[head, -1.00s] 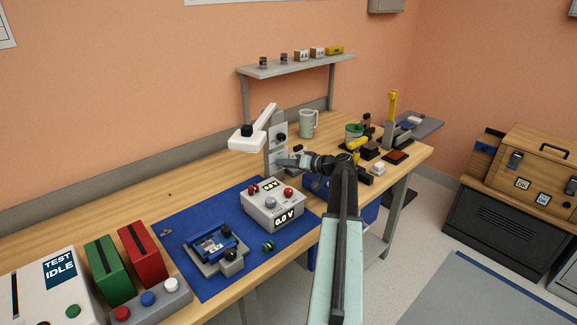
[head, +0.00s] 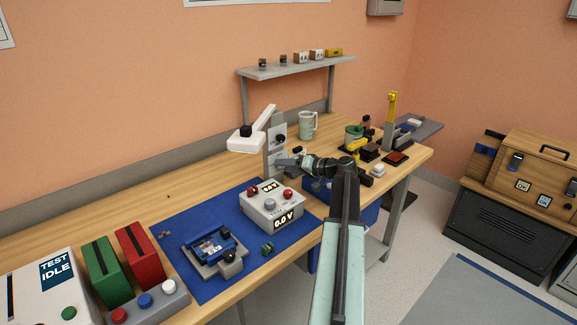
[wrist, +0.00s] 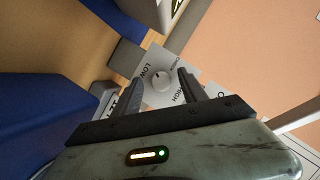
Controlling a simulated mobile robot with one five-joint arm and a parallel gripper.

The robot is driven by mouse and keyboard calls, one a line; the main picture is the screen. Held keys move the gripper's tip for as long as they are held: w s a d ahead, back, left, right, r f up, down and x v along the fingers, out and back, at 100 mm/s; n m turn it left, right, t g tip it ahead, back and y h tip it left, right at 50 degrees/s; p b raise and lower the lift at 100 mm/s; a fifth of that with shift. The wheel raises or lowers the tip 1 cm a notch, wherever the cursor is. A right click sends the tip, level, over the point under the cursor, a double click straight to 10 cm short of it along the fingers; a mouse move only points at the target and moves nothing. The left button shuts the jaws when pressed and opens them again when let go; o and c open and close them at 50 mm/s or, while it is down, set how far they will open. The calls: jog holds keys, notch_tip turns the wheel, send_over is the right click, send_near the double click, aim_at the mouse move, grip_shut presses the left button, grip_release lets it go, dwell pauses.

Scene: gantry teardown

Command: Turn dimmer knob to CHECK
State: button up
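The dimmer knob (wrist: 162,80) is a round grey knob on a light plate (wrist: 155,98) lettered LOW, CHECK and HIGH in the wrist view. A small dark mark shows near the knob's upper left edge; I cannot tell exactly which word it points to. My gripper (wrist: 162,76) is open, with one dark finger on each side of the knob and a visible gap to it. In the head view my gripper (head: 284,162) is at the grey upright panel (head: 278,126) beside the white lamp, and it hides the knob there.
A white meter box (head: 272,207) stands on the blue mat (head: 185,268) just in front of the panel. The white lamp (head: 246,140) stands to the left. A mug (head: 308,126) is behind on the right. A blue bin (head: 335,190) lies under my arm.

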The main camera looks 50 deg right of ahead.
jog(key=p+v, duration=0.2)
jog(key=v, duration=0.5)
jog(key=shift+s, duration=0.35)
